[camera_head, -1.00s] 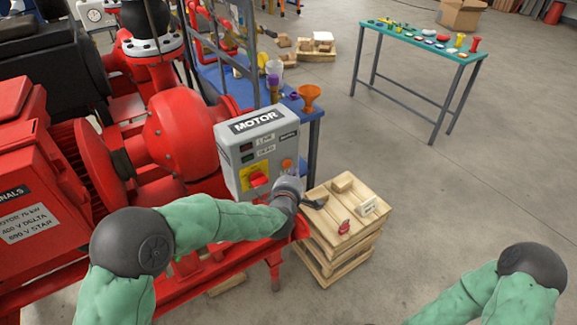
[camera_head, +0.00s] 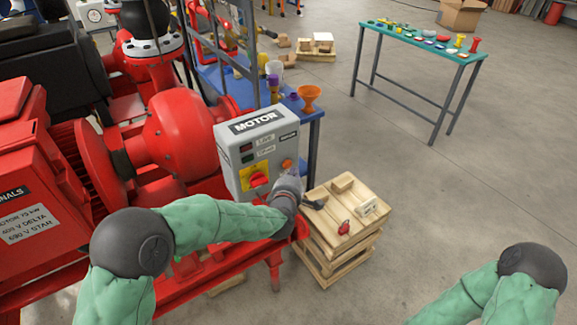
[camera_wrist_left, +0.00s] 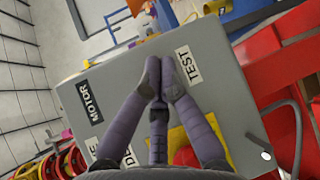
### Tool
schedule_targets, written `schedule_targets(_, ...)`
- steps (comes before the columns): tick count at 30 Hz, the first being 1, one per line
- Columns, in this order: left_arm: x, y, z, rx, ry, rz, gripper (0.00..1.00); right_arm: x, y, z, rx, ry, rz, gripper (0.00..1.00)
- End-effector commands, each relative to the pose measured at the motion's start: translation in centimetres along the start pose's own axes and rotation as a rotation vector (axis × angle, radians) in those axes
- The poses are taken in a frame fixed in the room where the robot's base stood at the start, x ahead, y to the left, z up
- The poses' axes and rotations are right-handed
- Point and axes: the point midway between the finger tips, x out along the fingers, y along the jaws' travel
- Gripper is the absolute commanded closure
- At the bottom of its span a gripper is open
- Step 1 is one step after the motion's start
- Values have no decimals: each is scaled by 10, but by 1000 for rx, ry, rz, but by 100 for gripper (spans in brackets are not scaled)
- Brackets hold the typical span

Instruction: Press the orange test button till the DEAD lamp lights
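The grey motor box (camera_head: 228,172) carries the LIVE and DEAD labels; the small DEAD lamp (camera_head: 247,158) looks dark green, and I cannot tell that it is lit. The orange test button (camera_head: 287,164) shows just above my left gripper (camera_head: 289,180) at the box's right side. In the left wrist view the left gripper's fingers (camera_wrist_left: 160,75) are together with nothing visible between them. Their tips lie over the box face (camera_wrist_left: 205,100) beside the TEST label (camera_wrist_left: 188,64). The button is hidden there, so contact cannot be told. My right gripper is out of view.
A red rotary switch (camera_head: 258,180) on a yellow plate sits left of the gripper. A wooden crate (camera_head: 325,255) with small items stands to the right, near my left wrist. Red pump parts (camera_head: 180,130) fill the left.

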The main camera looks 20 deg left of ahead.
Motion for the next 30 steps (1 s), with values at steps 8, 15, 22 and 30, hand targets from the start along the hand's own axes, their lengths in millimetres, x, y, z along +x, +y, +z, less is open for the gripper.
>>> schedule_targets(8, 4, 1, -4, -1, 1, 0, 100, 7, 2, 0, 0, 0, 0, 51)
schedule_targets(15, 6, 2, -6, 0, 0, 0, 100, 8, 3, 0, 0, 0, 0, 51)
schedule_targets(22, 6, 3, -6, 0, 0, 0, 100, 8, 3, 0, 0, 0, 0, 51)
schedule_targets(30, 8, 3, -8, 0, 0, 0, 100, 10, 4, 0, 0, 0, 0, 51)
